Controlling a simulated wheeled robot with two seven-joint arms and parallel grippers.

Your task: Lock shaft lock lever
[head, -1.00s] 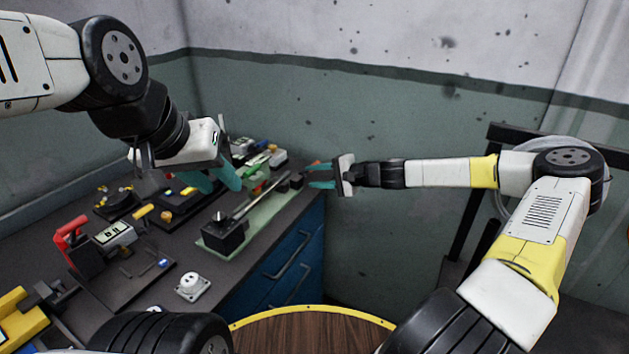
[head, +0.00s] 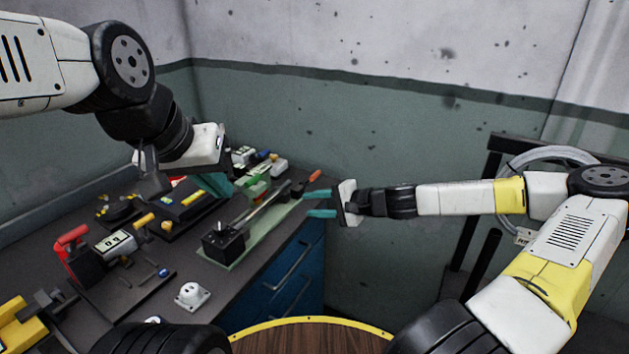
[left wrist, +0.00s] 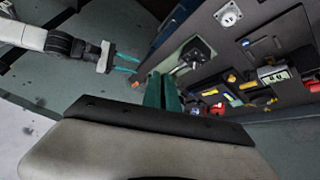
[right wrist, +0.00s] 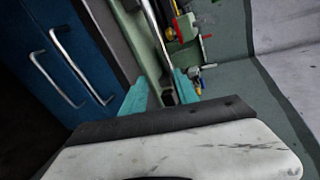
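A black box (head: 222,243) with a long metal shaft (head: 262,208) sits on a pale green plate (head: 240,250) along the table's front edge. At the shaft's far end is a dark block (head: 298,190) with an orange-tipped lever (head: 314,176); I take this as the shaft lock lever. My right gripper (head: 320,203) is open and empty, just right of and below the orange tip. In the right wrist view the dark shaft end (right wrist: 168,98) shows between its fingers, apparently untouched. My left gripper (left wrist: 164,92) hangs above the table's back with fingers close together, apparently empty.
Behind the shaft are green and yellow devices (head: 185,200). A red-handled device (head: 72,240) and a white socket (head: 192,295) stand at left and front. Blue drawers with handles (head: 290,270) lie below the table's edge. Open space lies right of the table.

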